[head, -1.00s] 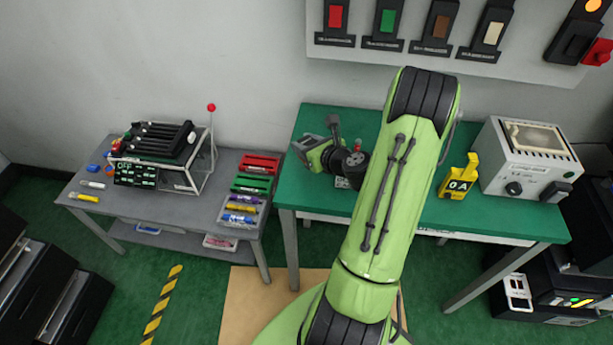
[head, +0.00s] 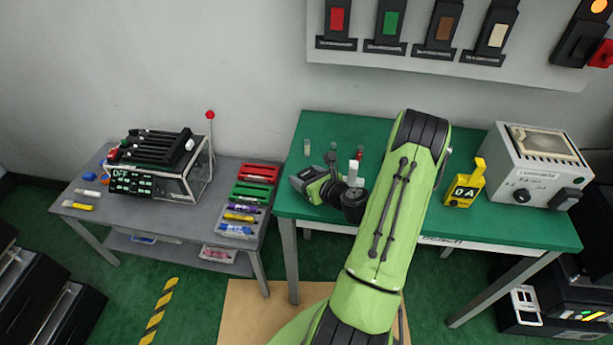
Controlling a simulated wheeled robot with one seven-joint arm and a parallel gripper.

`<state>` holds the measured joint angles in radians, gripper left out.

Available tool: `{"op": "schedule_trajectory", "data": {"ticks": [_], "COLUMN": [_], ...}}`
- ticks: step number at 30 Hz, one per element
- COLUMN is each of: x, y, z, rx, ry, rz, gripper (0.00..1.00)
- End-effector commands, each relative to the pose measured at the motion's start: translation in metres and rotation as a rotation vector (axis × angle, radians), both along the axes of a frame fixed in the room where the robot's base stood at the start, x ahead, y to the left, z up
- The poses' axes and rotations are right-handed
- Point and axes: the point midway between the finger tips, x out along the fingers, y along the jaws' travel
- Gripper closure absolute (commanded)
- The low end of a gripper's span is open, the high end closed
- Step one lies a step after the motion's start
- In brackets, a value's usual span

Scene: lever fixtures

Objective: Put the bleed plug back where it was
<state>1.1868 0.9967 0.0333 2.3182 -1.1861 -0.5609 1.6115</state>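The bleed plug is too small or too hidden to pick out with certainty. Several small upright pieces stand at the back left of the green table (head: 482,217): a pale grey-green one (head: 307,147), a dark one (head: 333,156) and a red-topped one (head: 359,153). A white upright piece (head: 354,169) shows just in front of the red-topped one. My gripper (head: 318,184) end, green, black and grey, is low over the table's left part, in front of these pieces. Its fingers cannot be made out clearly, nor whether they hold anything. My forearm hides the table's middle.
A yellow meter reading 0A (head: 464,186) and a grey box with knobs (head: 538,172) stand on the table's right. A grey table (head: 190,215) at left carries a black device (head: 155,165), a red-knobbed lever (head: 210,116), coloured trays and markers. A switch panel (head: 450,45) hangs behind.

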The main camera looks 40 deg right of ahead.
Motion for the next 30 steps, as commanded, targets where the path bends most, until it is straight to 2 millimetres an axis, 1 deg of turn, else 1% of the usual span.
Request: {"op": "schedule_trajectory", "data": {"ticks": [8,10,14,18,25,30], "x": [0.000,0.000,-0.023,-0.060,-0.087,-0.102], "y": [0.000,0.000,0.001,0.006,0.010,0.012], "z": [0.001,0.006,0.012,0.028,0.049,0.052], "rx": [0.000,-0.001,0.004,0.003,0.008,0.006], "ry": [0.000,-0.001,0.003,0.000,-0.004,0.001], "rz": [0.000,0.000,-0.007,-0.010,-0.007,-0.005], "gripper": [0.32,0.32,0.32,0.32,0.32,0.32]}}
